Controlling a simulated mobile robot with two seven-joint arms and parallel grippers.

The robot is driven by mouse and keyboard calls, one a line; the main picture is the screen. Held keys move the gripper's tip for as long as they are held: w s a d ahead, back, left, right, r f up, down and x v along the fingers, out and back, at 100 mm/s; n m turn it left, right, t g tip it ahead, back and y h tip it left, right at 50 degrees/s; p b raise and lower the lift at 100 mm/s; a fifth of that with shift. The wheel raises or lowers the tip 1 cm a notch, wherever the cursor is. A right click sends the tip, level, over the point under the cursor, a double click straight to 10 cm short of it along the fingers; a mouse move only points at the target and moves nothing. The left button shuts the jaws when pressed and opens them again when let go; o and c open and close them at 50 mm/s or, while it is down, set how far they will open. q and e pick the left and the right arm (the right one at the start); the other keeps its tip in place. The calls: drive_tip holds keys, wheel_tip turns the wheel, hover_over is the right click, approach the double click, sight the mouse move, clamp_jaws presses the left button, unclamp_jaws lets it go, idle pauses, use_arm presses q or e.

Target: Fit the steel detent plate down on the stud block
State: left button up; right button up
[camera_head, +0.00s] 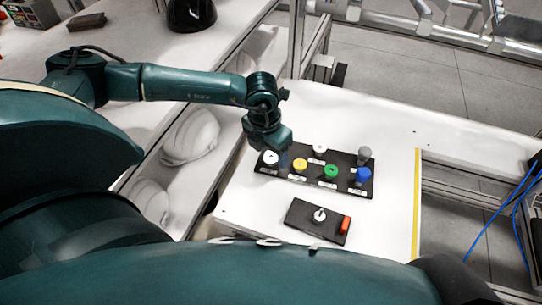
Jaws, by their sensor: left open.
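A dark block (300,225) with a small white knob-like piece (320,215) on top and a red part (345,225) at its right end lies on the white table; it may be the stud block. A grey round piece (365,154) stands at the back right of a black tray (313,183). I cannot tell which piece is the steel detent plate. My left gripper (277,154) points down at the left end of the tray, beside a white cap (270,158), and is open. The arm hides part of the tray's left end. My right gripper is not in view.
The tray also carries yellow (300,165), green (331,171), blue (363,174) and white (320,150) pieces. White helmet shells (190,135) lie left of the table. A yellow strip (417,205) runs near the table's right edge. The table (385,125) is clear behind the tray.

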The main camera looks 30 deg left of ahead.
use_arm(q)
drive_tip(key=shift+f+b, duration=0.2)
drive_tip(key=shift+b, duration=0.1)
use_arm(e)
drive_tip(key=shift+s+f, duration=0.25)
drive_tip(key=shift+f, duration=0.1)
use_arm(q)
drive_tip(key=shift+c, duration=0.5)
drive_tip(key=c, duration=1)
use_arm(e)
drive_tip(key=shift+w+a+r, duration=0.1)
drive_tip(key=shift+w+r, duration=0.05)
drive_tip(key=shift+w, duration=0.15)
use_arm(q)
drive_tip(key=shift+o, duration=0.2)
